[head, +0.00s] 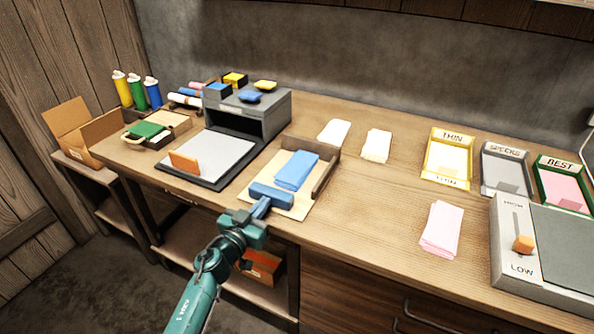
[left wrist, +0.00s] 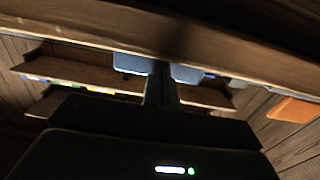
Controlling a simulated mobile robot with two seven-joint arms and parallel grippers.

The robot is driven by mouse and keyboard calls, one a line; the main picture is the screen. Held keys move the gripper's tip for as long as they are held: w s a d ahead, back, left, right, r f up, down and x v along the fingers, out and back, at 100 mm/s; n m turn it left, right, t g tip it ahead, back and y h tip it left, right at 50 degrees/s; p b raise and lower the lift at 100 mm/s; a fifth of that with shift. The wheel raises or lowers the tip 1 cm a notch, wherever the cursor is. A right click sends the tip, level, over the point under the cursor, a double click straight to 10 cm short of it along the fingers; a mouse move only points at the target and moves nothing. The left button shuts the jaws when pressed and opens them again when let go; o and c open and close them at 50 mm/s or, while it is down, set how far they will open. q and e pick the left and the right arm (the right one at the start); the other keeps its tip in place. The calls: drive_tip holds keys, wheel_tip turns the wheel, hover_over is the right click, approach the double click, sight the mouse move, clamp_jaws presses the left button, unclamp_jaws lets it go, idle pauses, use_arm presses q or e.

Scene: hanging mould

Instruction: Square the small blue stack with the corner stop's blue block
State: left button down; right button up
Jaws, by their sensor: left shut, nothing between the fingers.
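The small blue stack (head: 296,170) lies on the pale board of the corner stop (head: 284,203), slightly turned, with a gap to the stop's dark wooden walls (head: 325,174). The long blue block (head: 271,195) lies in front of the stack, near the board's front edge. My left gripper (head: 262,206) is shut and empty, its tip at the near side of the blue block; whether it touches cannot be told. In the left wrist view the blue block (left wrist: 130,64) shows behind the fingers (left wrist: 160,85). My right gripper is not in view.
A grey press-like board with an orange handle (head: 184,161) stands left of the corner stop, beside a grey box (head: 262,115). Pink sheets (head: 440,228) and white stacks (head: 376,145) lie to the right. Labelled trays (head: 448,160) and a lever panel (head: 515,250) stand far right.

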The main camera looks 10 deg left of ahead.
sight(272, 193)
use_arm(q)
drive_tip(key=shift+b+x, duration=0.75)
drive_tip(key=shift+x, duration=1.9)
drive_tip(key=shift+s, duration=0.1)
drive_tip(key=p+v, duration=0.2)
drive_tip(key=v, duration=0.2)
drive_tip(key=shift+r+p, duration=0.1)
drive_tip(key=shift+p, duration=0.3)
drive_tip(key=p+v, duration=0.3)
drive_tip(key=v, duration=0.4)
